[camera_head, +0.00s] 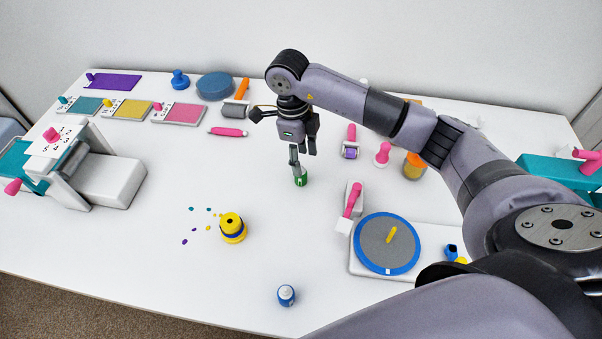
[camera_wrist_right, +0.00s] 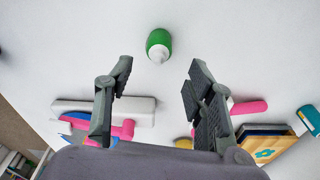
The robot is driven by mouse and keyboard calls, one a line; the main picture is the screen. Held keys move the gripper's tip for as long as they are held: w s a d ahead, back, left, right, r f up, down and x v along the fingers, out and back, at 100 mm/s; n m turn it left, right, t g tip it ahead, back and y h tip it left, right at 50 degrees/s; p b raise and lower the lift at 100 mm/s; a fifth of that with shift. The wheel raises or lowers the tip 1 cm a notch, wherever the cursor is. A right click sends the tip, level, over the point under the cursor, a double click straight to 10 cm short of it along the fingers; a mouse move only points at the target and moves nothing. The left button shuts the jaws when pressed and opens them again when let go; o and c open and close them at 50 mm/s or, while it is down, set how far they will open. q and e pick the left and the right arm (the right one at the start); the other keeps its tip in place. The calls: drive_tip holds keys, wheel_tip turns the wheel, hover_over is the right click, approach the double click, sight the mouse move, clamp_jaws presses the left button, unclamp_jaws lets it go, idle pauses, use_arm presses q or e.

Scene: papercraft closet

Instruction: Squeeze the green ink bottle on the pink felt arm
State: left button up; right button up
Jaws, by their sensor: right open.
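The green ink bottle (camera_head: 300,178) stands on the white table near its middle, its white cap facing the camera in the right wrist view (camera_wrist_right: 158,42). My right gripper (camera_head: 303,150) is above the bottle, fingers pointing down. In the right wrist view the gripper (camera_wrist_right: 160,68) is open and empty, with the bottle just past the fingertips and between their lines; contact is not seen. A pink arm (camera_head: 352,200), which I take as the felt arm, lies beside the round blue-rimmed grey disc (camera_head: 387,243). It also shows in the right wrist view (camera_wrist_right: 122,130). My left gripper is out of view.
A pink-handled press (camera_head: 60,150) is at the left. Coloured pads (camera_head: 180,113) and rollers (camera_head: 235,109) are at the back.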

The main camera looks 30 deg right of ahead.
drive_tip(key=shift+s+f, duration=0.1)
drive_tip(key=shift+f, duration=0.35)
drive_tip(key=f, duration=0.2)
drive_tip(key=f+p, duration=0.1)
drive_tip(key=f, duration=0.1)
drive_tip(key=shift+a+f, duration=0.2)
drive_tip(key=shift+f, duration=0.3)
drive_tip(key=shift+c, duration=0.4)
drive_tip(key=c, duration=0.9)
drive_tip(key=shift+o, duration=0.2)
drive_tip(key=shift+r, duration=0.1)
